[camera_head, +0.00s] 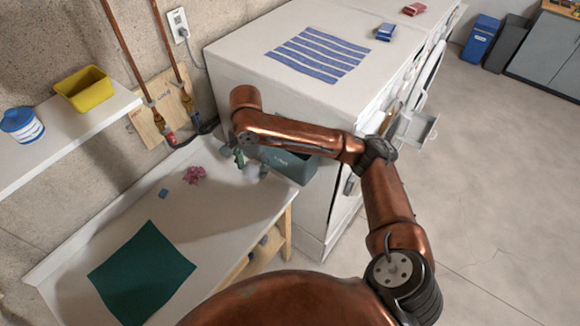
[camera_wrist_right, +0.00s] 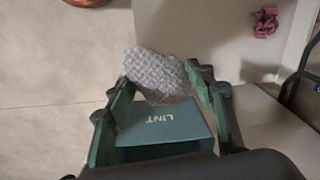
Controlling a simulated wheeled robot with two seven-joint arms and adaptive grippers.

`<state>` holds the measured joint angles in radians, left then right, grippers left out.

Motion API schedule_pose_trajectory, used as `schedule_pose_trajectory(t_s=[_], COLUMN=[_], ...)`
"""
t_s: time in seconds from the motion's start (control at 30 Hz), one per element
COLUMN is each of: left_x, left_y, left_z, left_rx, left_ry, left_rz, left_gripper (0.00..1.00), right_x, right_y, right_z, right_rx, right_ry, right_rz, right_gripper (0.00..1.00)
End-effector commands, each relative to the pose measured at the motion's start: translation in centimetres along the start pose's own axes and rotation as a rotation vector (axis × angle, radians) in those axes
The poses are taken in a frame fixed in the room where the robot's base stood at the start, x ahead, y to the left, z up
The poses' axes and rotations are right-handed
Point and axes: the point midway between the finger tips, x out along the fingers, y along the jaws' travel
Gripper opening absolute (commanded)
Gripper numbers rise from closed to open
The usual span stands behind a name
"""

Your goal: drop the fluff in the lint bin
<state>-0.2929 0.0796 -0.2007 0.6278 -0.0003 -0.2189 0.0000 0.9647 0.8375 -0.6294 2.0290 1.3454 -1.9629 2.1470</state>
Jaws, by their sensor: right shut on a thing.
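The fluff (camera_wrist_right: 157,74) is a grey, woolly lump between the green fingers of my right gripper (camera_wrist_right: 162,80), which is shut on it. In the head view the right gripper (camera_head: 250,163) is small and partly hidden by my copper arm, and the fluff shows as a pale patch (camera_head: 251,172). The lint bin (camera_head: 291,166) is a teal box by the washer-side end of the bench, partly behind my arm. In the wrist view the bin, labelled LINT (camera_wrist_right: 172,121), appears just beyond the fluff, which is apart from its label. My left gripper is not in view.
A pink crumpled cloth (camera_head: 194,175) and a small blue piece (camera_head: 164,193) lie on the white bench (camera_head: 215,215), with a green cloth (camera_head: 143,272) at its near end. A white machine (camera_head: 240,50) stands close behind my arm; its open drawer (camera_head: 418,128) juts out right.

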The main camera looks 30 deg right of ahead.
Motion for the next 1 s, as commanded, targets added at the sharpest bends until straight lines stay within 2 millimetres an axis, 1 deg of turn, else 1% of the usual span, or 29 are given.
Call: schedule_pose_trajectory(t_s=[0.03, 0.07, 0.17, 0.53, 0.67, 0.7, 0.9, 1.0], left_x=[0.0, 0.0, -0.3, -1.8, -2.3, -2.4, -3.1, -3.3], left_y=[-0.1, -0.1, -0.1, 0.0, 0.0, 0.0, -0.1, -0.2], left_z=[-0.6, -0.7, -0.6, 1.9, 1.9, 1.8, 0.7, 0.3], left_rx=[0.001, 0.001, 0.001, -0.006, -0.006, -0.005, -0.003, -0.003], left_ry=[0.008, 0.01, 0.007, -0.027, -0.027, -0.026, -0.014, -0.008], left_rz=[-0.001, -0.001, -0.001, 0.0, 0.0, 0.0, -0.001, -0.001], left_gripper=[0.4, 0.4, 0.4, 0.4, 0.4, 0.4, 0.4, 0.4], right_x=[0.2, 0.3, 0.2, 0.2, 0.2, 0.2, 0.2, 2.6], right_y=[0.1, 0.1, 0.5, 2.5, 3.1, 3.3, 4.2, 4.3], right_z=[0.2, 0.0, -1.6, -10.9, -13.9, -14.8, -18.8, -18.4], right_rx=[0.005, 0.008, 0.016, 0.016, 0.015, 0.014, 0.014, 0.007], right_ry=[0.0, 0.001, 0.003, 0.003, 0.002, 0.002, 0.002, -0.001], right_rz=[0.0, 0.001, 0.003, 0.002, 0.002, 0.003, 0.002, 0.005], right_gripper=[0.43, 0.43, 0.43, 0.43, 0.43, 0.43, 0.42, 0.42])
